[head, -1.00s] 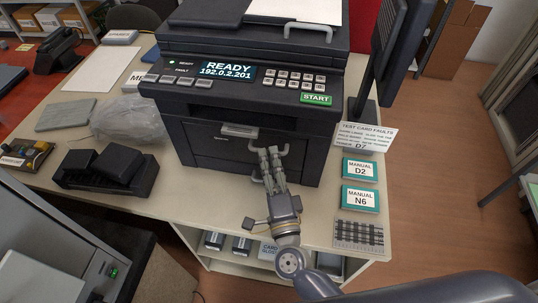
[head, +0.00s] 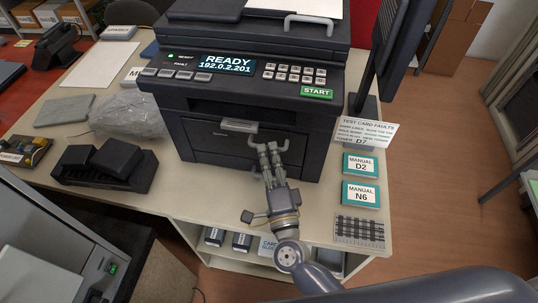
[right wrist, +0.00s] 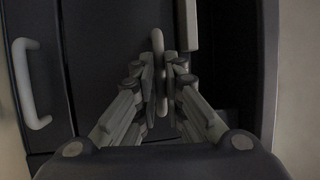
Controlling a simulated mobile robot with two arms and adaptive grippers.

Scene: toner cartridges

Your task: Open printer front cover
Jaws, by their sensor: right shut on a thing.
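The black printer (head: 215,160) stands on the beige table with its display reading READY. Its front cover (head: 205,135) looks upright, with a light grey latch-like piece (head: 239,126) at its top edge. My right gripper (head: 268,148) is at the right part of the front. In the right wrist view its fingers (right wrist: 160,75) are closed about a pale bar handle (right wrist: 158,45), which shows in the head view as a light handle (head: 284,146). A second pale handle (right wrist: 35,85) is at the left of the wrist view, free. My left gripper is not in view.
An open shelf (head: 210,260) is below the tabletop.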

